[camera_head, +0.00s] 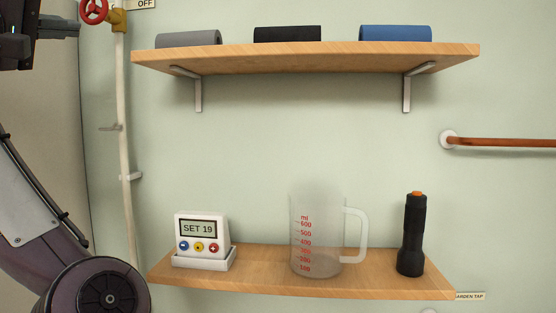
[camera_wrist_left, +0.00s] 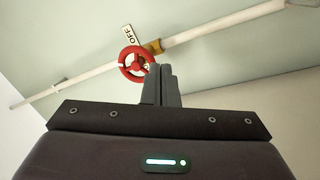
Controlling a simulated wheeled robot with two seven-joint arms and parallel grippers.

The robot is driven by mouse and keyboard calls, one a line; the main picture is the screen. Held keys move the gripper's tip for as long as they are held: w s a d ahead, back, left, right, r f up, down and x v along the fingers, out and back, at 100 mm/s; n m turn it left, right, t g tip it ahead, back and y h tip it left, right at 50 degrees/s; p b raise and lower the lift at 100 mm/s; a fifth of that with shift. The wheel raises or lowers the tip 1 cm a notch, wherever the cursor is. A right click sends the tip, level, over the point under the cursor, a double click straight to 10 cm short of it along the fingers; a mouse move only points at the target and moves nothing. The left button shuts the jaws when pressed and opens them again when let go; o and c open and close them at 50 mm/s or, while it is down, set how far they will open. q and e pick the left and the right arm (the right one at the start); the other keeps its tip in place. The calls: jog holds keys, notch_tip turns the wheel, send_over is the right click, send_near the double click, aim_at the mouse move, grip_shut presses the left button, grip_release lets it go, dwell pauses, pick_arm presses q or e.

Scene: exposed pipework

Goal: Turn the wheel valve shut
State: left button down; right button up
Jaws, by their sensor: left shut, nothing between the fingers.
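The red wheel valve (camera_head: 93,11) sits on a brass fitting (camera_head: 119,20) on the white vertical pipe at the top left of the head view, partly cut off by the top edge. In the left wrist view the red wheel (camera_wrist_left: 134,64) shows just beyond the fingertips, with the OFF label (camera_wrist_left: 129,35) behind it. My left gripper (camera_head: 75,31) is at the head view's upper left, to the left of the wheel. In the wrist view its fingers (camera_wrist_left: 162,70) are together and empty; whether they touch the wheel I cannot tell. My right gripper is not in view.
An upper shelf (camera_head: 300,62) holds rolled items. A lower shelf (camera_head: 270,285) holds a SET 19 device (camera_head: 201,240), a measuring jug (camera_head: 318,235) and a black torch (camera_head: 412,235). The white pipe (camera_head: 122,110) runs down the wall; a copper pipe (camera_head: 500,142) is at right.

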pick_arm(q)
jog(key=shift+w+d+p, duration=0.15)
jog(key=shift+w+p, duration=0.2)
jog(key=shift+w, duration=1.45)
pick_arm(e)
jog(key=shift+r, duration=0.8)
pick_arm(q)
jog(key=shift+s+r, duration=0.1)
jog(key=shift+r, duration=0.2)
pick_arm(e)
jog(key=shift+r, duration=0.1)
pick_arm(q)
jog(key=shift+a+b, duration=0.3)
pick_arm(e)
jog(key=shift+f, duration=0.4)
pick_arm(q)
jog(key=shift+a+r+b, duration=0.1)
jog(key=shift+a+b, duration=0.2)
jog(key=shift+a, duration=0.05)
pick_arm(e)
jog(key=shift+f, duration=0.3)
pick_arm(q)
jog(key=shift+a+r, duration=0.45)
jog(key=shift+a, duration=0.15)
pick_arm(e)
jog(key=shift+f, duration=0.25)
pick_arm(q)
jog(key=shift+w+a+r+b, duration=0.2)
jog(key=shift+a+r+b, duration=0.05)
jog(key=shift+b, duration=0.05)
